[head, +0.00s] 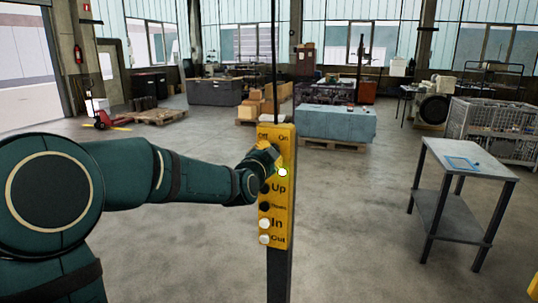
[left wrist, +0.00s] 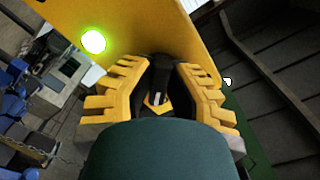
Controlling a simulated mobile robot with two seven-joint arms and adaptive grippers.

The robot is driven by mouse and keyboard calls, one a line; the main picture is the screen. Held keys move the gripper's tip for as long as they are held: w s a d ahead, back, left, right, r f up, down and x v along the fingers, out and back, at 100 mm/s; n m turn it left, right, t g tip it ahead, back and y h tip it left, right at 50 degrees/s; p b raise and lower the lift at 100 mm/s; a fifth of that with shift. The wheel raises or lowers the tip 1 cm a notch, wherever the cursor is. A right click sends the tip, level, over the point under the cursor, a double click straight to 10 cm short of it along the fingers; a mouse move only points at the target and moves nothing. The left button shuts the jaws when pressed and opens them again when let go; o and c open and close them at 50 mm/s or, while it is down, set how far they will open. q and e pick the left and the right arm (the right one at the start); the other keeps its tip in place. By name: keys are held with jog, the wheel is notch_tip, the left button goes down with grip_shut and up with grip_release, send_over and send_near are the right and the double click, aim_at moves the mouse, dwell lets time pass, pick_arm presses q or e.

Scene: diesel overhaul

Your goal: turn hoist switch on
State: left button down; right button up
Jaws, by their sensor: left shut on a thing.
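My left gripper (head: 268,153) is at the panel's upper part, just below these labels. In the left wrist view its yellow fingers (left wrist: 157,88) are shut on the black hoist switch (left wrist: 158,70), one finger on each side. A round lamp (left wrist: 94,41) beside it glows green; it shows as a bright spot in the head view (head: 283,172). The gripper hides the switch in the head view.
Below the gripper the panel carries buttons marked Up, Down, In and Out. A grey table (head: 468,165) with a blue item stands at the right. Behind are a blue-grey block on a pallet (head: 335,123) and cardboard boxes (head: 250,108). The floor around the panel is clear.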

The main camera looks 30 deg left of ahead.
pick_arm(q)
jog(key=c, duration=1)
grip_release()
jog(key=shift+a+r, duration=0.1)
jog(key=shift+r, duration=0.05)
jog(key=shift+o, duration=0.3)
jog(key=shift+w, duration=0.2)
jog(key=v, duration=1.2)
